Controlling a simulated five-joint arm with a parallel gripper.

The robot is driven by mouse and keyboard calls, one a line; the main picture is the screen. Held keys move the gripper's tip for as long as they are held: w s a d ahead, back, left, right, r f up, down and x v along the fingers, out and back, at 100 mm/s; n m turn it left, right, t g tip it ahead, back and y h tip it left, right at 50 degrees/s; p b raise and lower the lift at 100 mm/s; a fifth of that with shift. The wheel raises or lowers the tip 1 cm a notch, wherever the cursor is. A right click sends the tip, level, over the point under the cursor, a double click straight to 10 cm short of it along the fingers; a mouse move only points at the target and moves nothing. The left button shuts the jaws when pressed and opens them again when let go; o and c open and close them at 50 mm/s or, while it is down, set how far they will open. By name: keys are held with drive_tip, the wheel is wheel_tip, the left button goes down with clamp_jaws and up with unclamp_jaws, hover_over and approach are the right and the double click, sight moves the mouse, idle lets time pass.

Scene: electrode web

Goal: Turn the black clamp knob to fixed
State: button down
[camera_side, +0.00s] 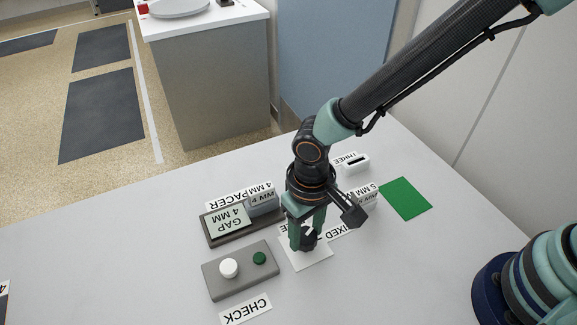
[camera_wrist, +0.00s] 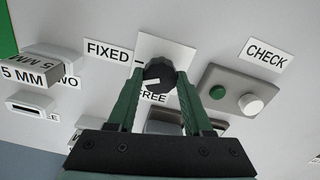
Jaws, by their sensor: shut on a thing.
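The black clamp knob (camera_wrist: 159,71) sits on a white square plate (camera_wrist: 178,52) on the table. My gripper (camera_wrist: 160,77) points down with its green fingers on either side of the knob, shut on it. In the side view my gripper (camera_side: 308,241) partly hides the knob and plate. The FIXED label (camera_wrist: 109,51) lies left of the knob in the wrist view. The FREE label (camera_wrist: 154,98) lies below it, partly covered by a finger. A short white mark shows on the knob's lower side; its exact direction is hard to tell.
A grey box (camera_side: 240,283) with a white button and a green button stands beside the plate, near the CHECK label (camera_side: 245,309). A gap display tray (camera_side: 229,222), spacer blocks (camera_side: 365,196) and a green mat (camera_side: 405,198) lie around.

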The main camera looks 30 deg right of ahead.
sight(306, 234)
drive_tip(key=m, duration=0.5)
drive_tip(key=shift+r+m, duration=0.1)
drive_tip(key=shift+m, duration=0.2)
idle(0.4)
drive_tip(key=shift+c, duration=1.5)
unclamp_jaws()
wheel_tip(306, 234, up, 12)
